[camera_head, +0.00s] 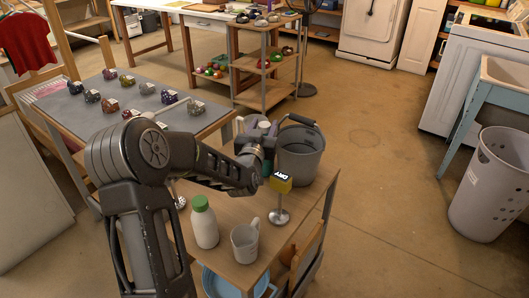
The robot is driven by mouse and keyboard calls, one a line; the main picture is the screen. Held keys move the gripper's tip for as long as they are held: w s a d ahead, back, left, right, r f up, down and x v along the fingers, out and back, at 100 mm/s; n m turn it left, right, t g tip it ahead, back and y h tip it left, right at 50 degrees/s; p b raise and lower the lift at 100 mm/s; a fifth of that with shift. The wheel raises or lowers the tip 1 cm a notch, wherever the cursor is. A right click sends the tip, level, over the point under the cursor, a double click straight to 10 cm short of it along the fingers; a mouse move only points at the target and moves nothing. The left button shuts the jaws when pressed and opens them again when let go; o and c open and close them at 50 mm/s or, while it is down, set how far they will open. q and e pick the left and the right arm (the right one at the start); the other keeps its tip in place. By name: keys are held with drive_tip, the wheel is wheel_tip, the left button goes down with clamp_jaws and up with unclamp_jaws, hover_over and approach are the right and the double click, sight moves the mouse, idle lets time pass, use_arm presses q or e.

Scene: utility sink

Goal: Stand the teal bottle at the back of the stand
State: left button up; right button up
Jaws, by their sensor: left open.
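The stand (299,219) is a small wooden table in the middle of the camera_head view. My left gripper (262,131) is over its back part, left of a grey bucket, and is open. A whitish bottle with a green cap (204,224) stands upright at the stand's front left. My right gripper is not in view.
The grey bucket (302,157) stands at the stand's back right. A yellow sign marked DRY on a metal base (279,216) and a pale mug (244,243) stand nearer. A blue basin (222,284) sits below. A grey table with several small items is behind left.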

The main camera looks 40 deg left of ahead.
use_arm(q)
drive_tip(key=x, duration=0.4)
drive_tip(key=shift+p, duration=0.35)
drive_tip(key=shift+c, duration=0.2)
clamp_jaws()
idle(1.0)
